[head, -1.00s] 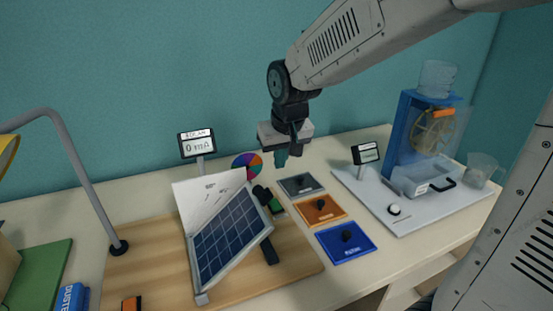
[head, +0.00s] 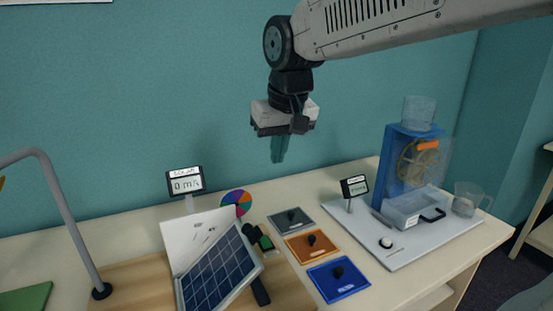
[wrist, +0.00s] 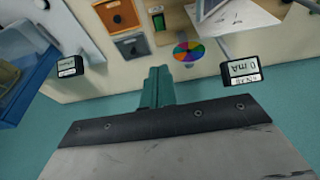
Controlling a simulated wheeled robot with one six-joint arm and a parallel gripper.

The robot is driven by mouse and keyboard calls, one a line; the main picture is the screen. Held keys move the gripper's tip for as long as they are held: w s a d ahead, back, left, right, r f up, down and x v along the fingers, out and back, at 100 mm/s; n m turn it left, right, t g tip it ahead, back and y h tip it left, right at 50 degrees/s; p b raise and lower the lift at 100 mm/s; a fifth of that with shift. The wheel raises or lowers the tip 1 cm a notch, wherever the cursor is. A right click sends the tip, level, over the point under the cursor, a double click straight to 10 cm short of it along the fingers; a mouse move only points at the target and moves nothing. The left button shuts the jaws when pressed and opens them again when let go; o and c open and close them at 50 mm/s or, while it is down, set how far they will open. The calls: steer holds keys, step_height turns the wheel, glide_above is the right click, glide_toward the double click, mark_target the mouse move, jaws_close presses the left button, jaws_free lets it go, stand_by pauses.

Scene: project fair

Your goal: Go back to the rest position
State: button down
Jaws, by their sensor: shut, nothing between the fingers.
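My gripper (head: 279,149) hangs above the back of the table in the head view, with its teal fingers pointing down, shut and empty. It is well above the table top and apart from everything on it. In the wrist view the shut fingers (wrist: 158,86) show in front of the table's back edge. The arm reaches in from the upper right in the head view.
Below stand a solar panel (head: 218,273), a 0 mA meter (head: 185,184), a colour wheel (head: 237,201) and grey (head: 291,220), orange (head: 311,246) and blue (head: 338,278) knob plates. A blue water-wheel stand (head: 397,165) and a jug (head: 466,198) are at right. The air around my gripper is clear.

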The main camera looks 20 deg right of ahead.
stand_by(0.4)
steer(key=s+d+f+g, duration=0.1)
steer(key=s+f, duration=0.3)
steer(key=s, duration=0.6)
steer(key=s+d+f+g, duration=0.1)
steer(key=s+f, duration=0.4)
steer(key=s, duration=0.6)
steer(key=shift+d, duration=0.5)
